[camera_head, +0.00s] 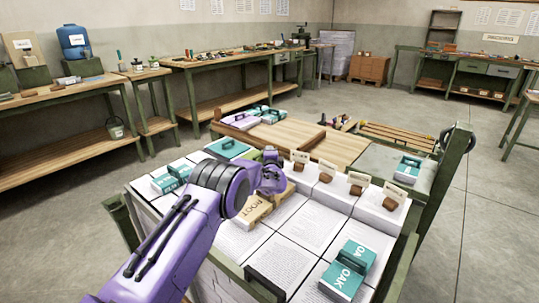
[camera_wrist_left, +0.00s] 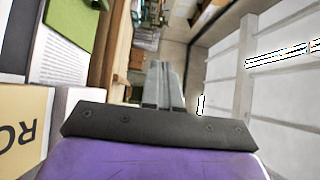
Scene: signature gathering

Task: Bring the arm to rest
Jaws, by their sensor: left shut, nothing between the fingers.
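My left arm reaches in from the lower left of the head view, purple with a dark ridged joint. My left gripper (camera_wrist_left: 163,86) is shut and empty in the left wrist view, its two grey fingers together. In the head view the wrist (camera_head: 271,178) is above the paper stacks (camera_head: 309,222), and the fingers are mostly hidden behind it. A tan block lettered ROOT (camera_head: 256,209) lies just below and beside the wrist. It also shows at the left edge of the wrist view (camera_wrist_left: 20,125). My right gripper is not in view.
Teal OAK blocks (camera_head: 342,281) lie on the front right stacks. Small cards in brown holders (camera_head: 325,171) stand in a row behind. A teal case (camera_head: 228,148) and a wooden board (camera_head: 283,135) lie farther back. Workbenches (camera_head: 60,98) line the walls, with open floor (camera_head: 480,210) at right.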

